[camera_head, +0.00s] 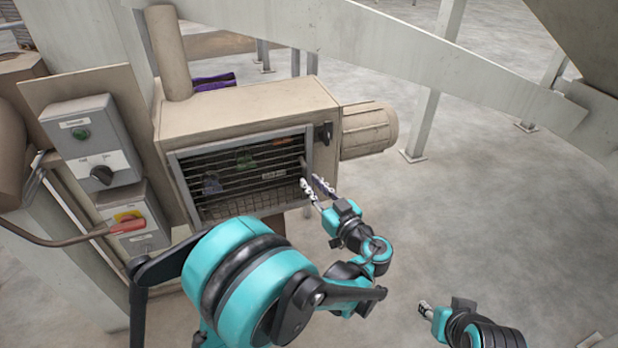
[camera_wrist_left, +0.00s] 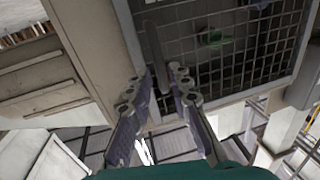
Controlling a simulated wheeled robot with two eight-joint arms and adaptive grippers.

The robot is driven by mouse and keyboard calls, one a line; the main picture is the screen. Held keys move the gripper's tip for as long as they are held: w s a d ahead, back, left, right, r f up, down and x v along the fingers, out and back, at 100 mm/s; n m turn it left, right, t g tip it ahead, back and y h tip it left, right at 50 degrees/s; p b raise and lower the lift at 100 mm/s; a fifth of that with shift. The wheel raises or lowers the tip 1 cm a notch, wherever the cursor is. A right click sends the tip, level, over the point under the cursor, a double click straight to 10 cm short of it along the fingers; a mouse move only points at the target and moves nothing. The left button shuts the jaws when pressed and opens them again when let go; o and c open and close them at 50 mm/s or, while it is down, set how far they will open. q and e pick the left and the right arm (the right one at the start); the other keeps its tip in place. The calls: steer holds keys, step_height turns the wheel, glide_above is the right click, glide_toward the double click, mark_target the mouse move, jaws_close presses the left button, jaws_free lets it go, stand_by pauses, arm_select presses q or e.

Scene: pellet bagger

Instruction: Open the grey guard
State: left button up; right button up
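The grey guard (camera_head: 309,150) is a framed wire mesh across the front of the beige housing. It looks closed, with its frame lying against the opening. It also shows in the left wrist view (camera_wrist_left: 285,72), where a grey bar-shaped handle (camera_wrist_left: 153,50) stands at its edge. My left gripper (camera_head: 315,187) is at the guard's lower right corner. In the left wrist view its fingers (camera_wrist_left: 160,82) are apart, with the handle's end just ahead of or between the tips; contact cannot be told. My right gripper (camera_head: 425,309) is low at right, away from the guard; its finger opening is unclear.
A black latch-like part (camera_head: 325,133) sits at the housing's upper right, beside a ribbed motor (camera_head: 367,130). Control boxes with a green button (camera_head: 80,133) and a red-handled switch (camera_head: 128,222) stand left. Colored scraps (camera_head: 247,160) lie behind the mesh.

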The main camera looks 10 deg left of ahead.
mark_target(306, 178)
arm_select(q)
steer(key=shift+b+x, duration=0.3)
steer(key=shift+x, duration=1.8)
jaws_close()
steer(key=shift+s, duration=0.15)
